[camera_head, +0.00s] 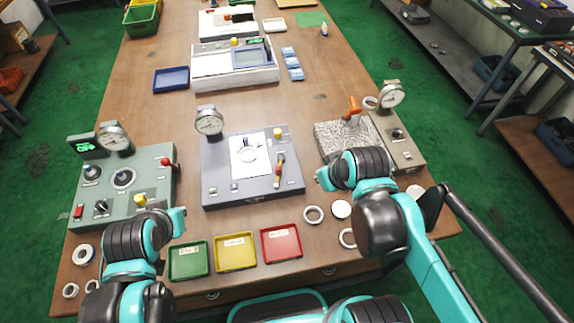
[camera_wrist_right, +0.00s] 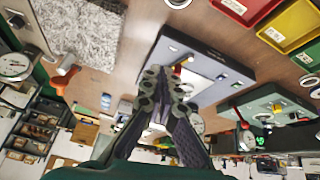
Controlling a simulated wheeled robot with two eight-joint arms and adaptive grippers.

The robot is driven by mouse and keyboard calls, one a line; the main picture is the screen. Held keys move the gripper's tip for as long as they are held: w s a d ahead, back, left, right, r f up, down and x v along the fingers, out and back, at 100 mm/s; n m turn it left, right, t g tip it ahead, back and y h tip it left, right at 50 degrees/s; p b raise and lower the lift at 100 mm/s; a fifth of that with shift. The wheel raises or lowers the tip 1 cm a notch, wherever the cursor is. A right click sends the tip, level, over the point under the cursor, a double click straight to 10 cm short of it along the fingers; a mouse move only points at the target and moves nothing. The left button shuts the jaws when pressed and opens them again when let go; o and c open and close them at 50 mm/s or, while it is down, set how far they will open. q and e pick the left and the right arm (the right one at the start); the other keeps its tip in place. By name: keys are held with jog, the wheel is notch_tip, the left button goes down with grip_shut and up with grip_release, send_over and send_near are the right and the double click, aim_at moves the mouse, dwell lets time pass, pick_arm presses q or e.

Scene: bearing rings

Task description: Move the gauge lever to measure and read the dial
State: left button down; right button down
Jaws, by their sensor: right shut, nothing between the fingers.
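The middle grey gauge station (camera_head: 222,192) has a round dial (camera_head: 209,122) at its back left; its needle reading is too small to tell. A lever (camera_head: 279,170) with a red grip stands at its right side. My right gripper (camera_head: 322,179) is just right of this station, apart from the lever. In the right wrist view my right gripper (camera_wrist_right: 158,82) is shut and empty, with the station (camera_wrist_right: 208,53) behind it. My left gripper (camera_head: 179,219) is low at the left station's front right corner; its jaws are unclear.
The left green-grey station (camera_head: 150,209) has a dial, knobs and a red lever. The right station (camera_head: 408,153) has a dial and orange handle beside a grey textured pad (camera_head: 333,139). Green (camera_head: 188,260), yellow (camera_head: 236,252) and red (camera_head: 281,243) trays line the front. Loose rings (camera_head: 314,214) lie nearby.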

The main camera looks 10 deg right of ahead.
aim_at(279, 168)
jog(key=w+d+f+n+g+y+p, duration=0.1)
jog(key=w+f+n+g+y, duration=0.2)
jog(key=w+n, duration=0.8)
jog(key=shift+w+d+f+g+y, duration=0.35)
jog(key=shift+f+g, duration=0.1)
jog(key=shift+g, duration=0.15)
jog(key=shift+a+f, duration=0.1)
jog(key=b+x, duration=0.3)
jog(key=x, duration=0.6)
jog(key=shift+f, duration=0.1)
jog(key=a, duration=0.1)
jog(key=a+b, duration=0.1)
jog(key=w, duration=0.1)
jog(key=shift+a+f, duration=0.35)
jog(key=shift+a, duration=0.05)
jog(key=shift+w+a+r, duration=0.1)
jog(key=shift+w+a, duration=0.1)
jog(key=shift+a, duration=0.35)
